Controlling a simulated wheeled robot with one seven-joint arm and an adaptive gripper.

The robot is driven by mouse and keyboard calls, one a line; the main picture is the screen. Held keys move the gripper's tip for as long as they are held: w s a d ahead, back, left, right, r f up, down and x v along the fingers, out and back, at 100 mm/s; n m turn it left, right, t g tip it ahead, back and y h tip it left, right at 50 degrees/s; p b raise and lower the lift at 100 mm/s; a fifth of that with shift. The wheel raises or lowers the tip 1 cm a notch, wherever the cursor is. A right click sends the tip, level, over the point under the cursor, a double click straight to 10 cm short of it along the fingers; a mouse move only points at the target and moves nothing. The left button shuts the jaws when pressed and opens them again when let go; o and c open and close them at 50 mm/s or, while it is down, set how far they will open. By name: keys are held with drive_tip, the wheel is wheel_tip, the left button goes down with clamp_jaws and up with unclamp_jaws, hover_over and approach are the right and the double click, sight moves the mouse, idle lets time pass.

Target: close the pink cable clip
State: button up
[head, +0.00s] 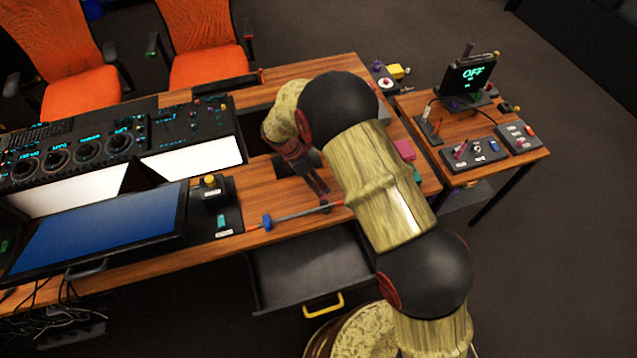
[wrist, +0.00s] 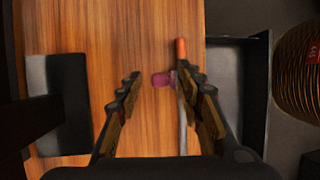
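The pink cable clip (wrist: 163,80) shows in the wrist view on the wooden desk, at the side of a thin grey rod or cable (wrist: 182,130) with an orange end. I cannot tell whether the clip is open or closed. My gripper (wrist: 159,75) is open, with one finger on each side of the clip as seen in this view. The right finger overlaps the rod. I cannot tell if either finger touches the clip. In the head view my gripper (head: 319,190) is low over the desk near the rod's right end, and the pink clip cannot be made out there.
A blue clip (head: 267,221) sits on the rod's left part. An open drawer (head: 310,270) with a yellow handle (head: 323,305) juts from the desk's front. A monitor (head: 95,235) stands to the left. A pink block (head: 405,150) lies right of my arm.

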drive_tip(key=shift+c, duration=1.3)
clamp_jaws()
